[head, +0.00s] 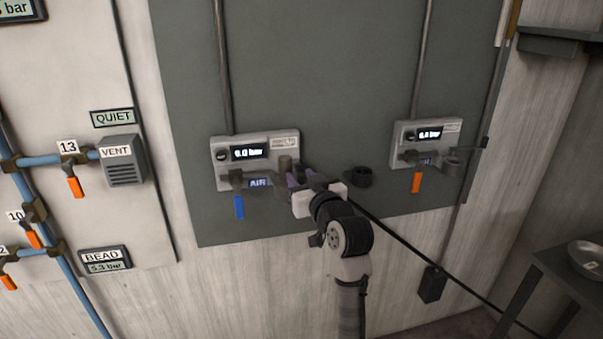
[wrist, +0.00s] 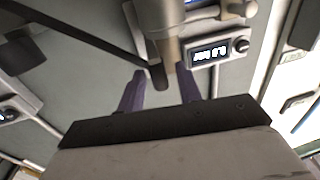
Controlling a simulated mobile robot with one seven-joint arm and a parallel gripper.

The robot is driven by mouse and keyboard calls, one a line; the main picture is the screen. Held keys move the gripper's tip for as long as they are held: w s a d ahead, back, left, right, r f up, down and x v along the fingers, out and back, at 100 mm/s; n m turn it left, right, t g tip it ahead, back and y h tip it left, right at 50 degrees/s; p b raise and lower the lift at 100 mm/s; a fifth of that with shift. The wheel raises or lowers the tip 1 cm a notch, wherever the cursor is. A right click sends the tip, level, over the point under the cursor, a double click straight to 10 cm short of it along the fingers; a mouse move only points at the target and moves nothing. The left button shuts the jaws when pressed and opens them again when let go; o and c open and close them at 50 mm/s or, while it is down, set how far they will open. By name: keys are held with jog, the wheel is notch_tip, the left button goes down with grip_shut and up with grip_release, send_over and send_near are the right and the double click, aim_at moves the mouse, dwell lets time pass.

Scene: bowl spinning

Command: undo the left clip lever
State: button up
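The left wall unit (head: 225,152) has a lit pressure display, a blue handle (head: 239,207) hanging down and an AIR label. A grey cylindrical fitting (head: 285,164) stands at its right end. My gripper (head: 303,178) is right beside this fitting, its purple fingers pointing at the unit. In the wrist view, my gripper (wrist: 160,90) is open, fingers apart. The rounded end of a dark bar (wrist: 158,77) and the fitting's brownish end lie ahead between the fingertips; I cannot tell whether they touch. The clip lever is not clearly distinguishable, perhaps this dark bar.
A dark round cup-like part (head: 360,177) is just right of my gripper. The right wall unit (head: 400,140) has an orange handle (head: 417,182). A black line runs down right past a black box (head: 432,284). A table (head: 540,275) with a metal bowl (head: 586,260) stands far right.

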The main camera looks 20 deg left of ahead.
jog(key=shift+w+a, duration=0.25)
grip_shut()
